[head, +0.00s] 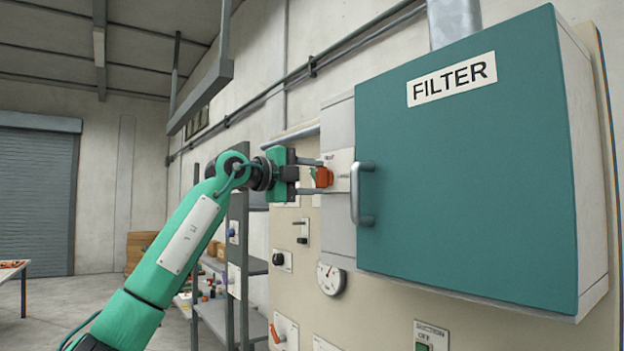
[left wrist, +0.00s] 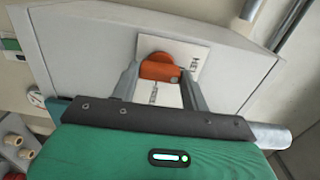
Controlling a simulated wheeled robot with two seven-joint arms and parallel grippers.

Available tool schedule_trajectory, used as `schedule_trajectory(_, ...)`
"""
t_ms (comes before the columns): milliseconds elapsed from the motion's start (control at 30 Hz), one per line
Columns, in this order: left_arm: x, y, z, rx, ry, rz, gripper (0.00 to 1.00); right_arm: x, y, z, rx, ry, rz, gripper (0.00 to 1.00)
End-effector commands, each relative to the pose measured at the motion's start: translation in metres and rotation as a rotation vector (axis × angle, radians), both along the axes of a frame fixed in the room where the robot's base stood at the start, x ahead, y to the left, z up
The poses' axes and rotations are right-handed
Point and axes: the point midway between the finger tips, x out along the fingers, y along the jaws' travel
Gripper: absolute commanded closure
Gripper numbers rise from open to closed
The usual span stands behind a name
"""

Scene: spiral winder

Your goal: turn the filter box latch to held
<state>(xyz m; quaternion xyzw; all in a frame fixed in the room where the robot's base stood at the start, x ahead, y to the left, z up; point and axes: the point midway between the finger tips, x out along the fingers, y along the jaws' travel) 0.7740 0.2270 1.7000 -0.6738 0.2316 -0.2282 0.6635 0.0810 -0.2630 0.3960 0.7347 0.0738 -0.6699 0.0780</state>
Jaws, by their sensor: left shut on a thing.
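The filter box (head: 460,170) is a teal-fronted cabinet with a FILTER label and a grey door handle (head: 358,194). The latch (head: 323,177) is an orange-red knob on a white plate at the box's left side. In the left wrist view the orange latch (left wrist: 159,67) sits between two grey fingers, on a plate (left wrist: 192,58) with partly readable lettering. My left gripper (head: 316,177) comes in from the left and is shut on the latch. The fingers hide part of the latch and plate, and I cannot read its setting. My right gripper is not in view.
Below the latch, the beige panel carries a round gauge (head: 331,278), small knobs (head: 282,260) and another orange handle (head: 284,330). A shelf rack (head: 225,315) stands behind my left arm. A grey pipe (head: 453,22) rises from the box top.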

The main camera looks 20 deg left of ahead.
Motion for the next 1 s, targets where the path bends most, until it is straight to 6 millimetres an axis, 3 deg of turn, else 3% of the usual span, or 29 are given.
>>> schedule_trajectory(167,0.000,0.001,0.001,-0.003,-0.001,0.001,0.77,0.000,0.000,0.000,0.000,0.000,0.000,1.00)
schedule_trajectory(200,0.000,0.001,0.001,-0.003,-0.001,0.001,0.51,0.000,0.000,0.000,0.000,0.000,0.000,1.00)
schedule_trajectory(300,0.000,0.001,0.001,-0.002,-0.001,0.001,0.33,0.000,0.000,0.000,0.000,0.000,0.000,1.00)
schedule_trajectory(667,-0.004,0.004,-0.001,-0.001,-0.001,0.001,0.33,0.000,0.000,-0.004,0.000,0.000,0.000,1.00)
schedule_trajectory(1000,-0.056,0.045,-0.004,0.000,-0.004,0.003,0.33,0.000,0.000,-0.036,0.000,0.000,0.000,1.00)
